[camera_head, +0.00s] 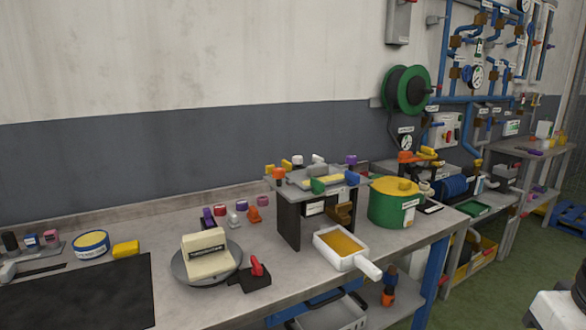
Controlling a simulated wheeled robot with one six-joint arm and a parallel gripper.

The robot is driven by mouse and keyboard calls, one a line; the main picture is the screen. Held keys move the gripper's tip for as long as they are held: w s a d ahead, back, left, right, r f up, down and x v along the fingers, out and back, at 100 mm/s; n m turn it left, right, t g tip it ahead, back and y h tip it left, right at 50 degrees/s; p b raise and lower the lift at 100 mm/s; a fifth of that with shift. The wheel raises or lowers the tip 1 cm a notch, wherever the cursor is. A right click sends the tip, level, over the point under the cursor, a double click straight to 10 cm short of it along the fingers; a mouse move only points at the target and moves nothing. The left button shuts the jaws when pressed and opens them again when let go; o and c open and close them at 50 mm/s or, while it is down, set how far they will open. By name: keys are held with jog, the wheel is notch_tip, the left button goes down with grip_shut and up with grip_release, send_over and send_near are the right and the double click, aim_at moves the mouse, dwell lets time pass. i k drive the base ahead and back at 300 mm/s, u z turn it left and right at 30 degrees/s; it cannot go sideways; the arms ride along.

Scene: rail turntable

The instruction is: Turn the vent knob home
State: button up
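I cannot tell which part is the vent knob, as labels are too small to read. A red knob (257,266) stands on a black block at the front of the near bench. Beside it, a cream block with a dark label strip (205,254) sits on a round grey plate (178,270). Farther right, pipework (478,58) with round gauges and small brown parts is on the wall. A small panel with a red part (446,130) is below it. A white and dark part, probably mine, shows at the bottom right corner. My gripper is not in view.
A raised grey stand (290,212) holds several coloured parts. A green pot with a yellow lid (392,203) and a white pan with yellow contents (340,246) are beside it. A green reel (407,90) is on the wall. Green floor (480,300) is open at right.

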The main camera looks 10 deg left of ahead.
aim_at(297, 160)
jog(key=u, duration=0.85)
jog(key=k, duration=0.1)
jog(key=z, duration=1.65)
jog(key=i, duration=0.7)
jog(key=u, duration=0.4)
jog(key=i, duration=0.6)
jog(key=u, duration=0.6)
